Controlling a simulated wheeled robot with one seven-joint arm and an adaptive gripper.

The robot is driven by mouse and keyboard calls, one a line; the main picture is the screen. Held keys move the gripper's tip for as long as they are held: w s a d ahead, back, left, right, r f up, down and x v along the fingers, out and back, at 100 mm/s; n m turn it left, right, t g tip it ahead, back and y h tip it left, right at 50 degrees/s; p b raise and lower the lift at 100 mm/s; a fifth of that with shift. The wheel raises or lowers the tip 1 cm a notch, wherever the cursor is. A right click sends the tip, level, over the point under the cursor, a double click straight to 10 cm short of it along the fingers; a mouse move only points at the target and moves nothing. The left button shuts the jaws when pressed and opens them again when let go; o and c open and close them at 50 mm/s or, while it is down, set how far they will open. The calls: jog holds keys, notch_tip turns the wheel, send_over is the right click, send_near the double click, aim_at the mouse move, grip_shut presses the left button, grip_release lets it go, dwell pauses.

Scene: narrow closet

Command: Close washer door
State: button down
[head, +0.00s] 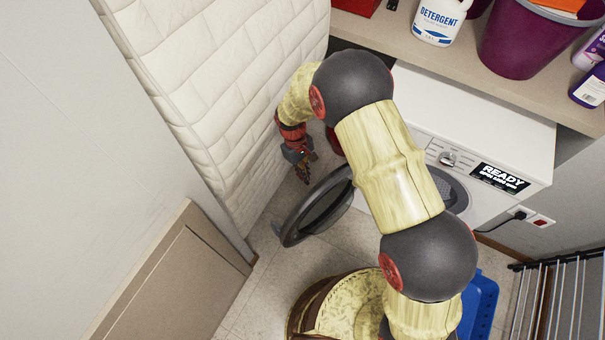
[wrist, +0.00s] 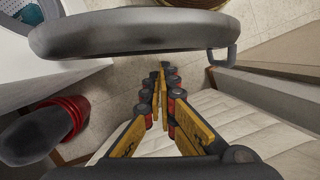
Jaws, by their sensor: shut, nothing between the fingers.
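The white washer (head: 510,130) stands at the right in the head view, partly hidden behind my arm. Its round grey-rimmed door (head: 318,204) is swung wide open toward the left. In the wrist view the door (wrist: 130,36) crosses the top, seen nearly edge-on, with a handle (wrist: 224,56) at its right end. My gripper (head: 304,176) is on the wall side of the door, a little apart from it. In the wrist view my gripper (wrist: 161,72) is shut and empty, its fingertips just below the door's rim. Part of the washer opening (head: 450,188) is hidden by my arm.
A padded white wall (head: 225,90) is close on the left. A wicker basket (head: 300,312) and a blue basket (head: 482,300) stand on the floor in front. A shelf (head: 400,35) above holds a detergent bottle (head: 440,20) and purple bucket (head: 522,42). A drying rack (head: 560,290) is at right.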

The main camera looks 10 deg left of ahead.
jog(key=b+x, duration=0.1)
jog(key=x, duration=0.5)
jog(key=shift+b, duration=0.4)
jog(key=shift+d, duration=0.1)
